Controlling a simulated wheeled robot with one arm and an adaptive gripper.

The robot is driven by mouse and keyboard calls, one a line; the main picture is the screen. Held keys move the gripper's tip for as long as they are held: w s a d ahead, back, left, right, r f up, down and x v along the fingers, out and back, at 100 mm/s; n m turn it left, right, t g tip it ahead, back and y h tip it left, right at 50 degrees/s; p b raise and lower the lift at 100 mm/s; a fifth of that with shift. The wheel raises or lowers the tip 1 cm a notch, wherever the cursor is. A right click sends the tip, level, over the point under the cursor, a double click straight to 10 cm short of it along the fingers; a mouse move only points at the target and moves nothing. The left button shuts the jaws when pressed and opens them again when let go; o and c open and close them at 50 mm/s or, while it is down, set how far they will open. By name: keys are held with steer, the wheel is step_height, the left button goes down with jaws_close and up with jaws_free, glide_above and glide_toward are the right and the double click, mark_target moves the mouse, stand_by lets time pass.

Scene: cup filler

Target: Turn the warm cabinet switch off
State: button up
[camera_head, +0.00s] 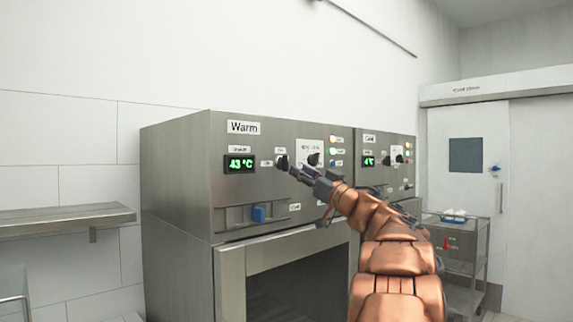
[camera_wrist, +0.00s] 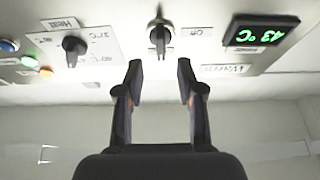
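The steel warm cabinet (camera_head: 175,190) carries a "Warm" label (camera_head: 243,127) and a lit green 43 °C display (camera_head: 240,164). Its dark rotary switch (camera_head: 281,162) is right of the display. In the wrist view, which is turned over, the switch (camera_wrist: 160,33) is at top centre, its handle roughly upright in the picture. A small label, seemingly "Off", is on its right there. My gripper (camera_wrist: 160,72) is open and empty, its two fingers apart, lined up with the switch and seemingly just short of it. In the head view my gripper (camera_head: 297,172) partly covers the panel near the switch.
A second knob (camera_wrist: 73,47) on a "Heat" plate and several coloured lights sit beside the switch. A blue handle (camera_head: 259,214) is below. A similar cabinet (camera_head: 385,143) adjoins on the right. A wall shelf (camera_head: 70,218) is left; a trolley (camera_head: 460,240) and door (camera_head: 470,165) are right.

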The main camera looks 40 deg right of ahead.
mark_target(288, 163)
steer(key=shift+p+x, duration=0.5)
steer(key=shift+x, duration=2.55)
steer(key=shift+a, duration=0.1)
jaws_close()
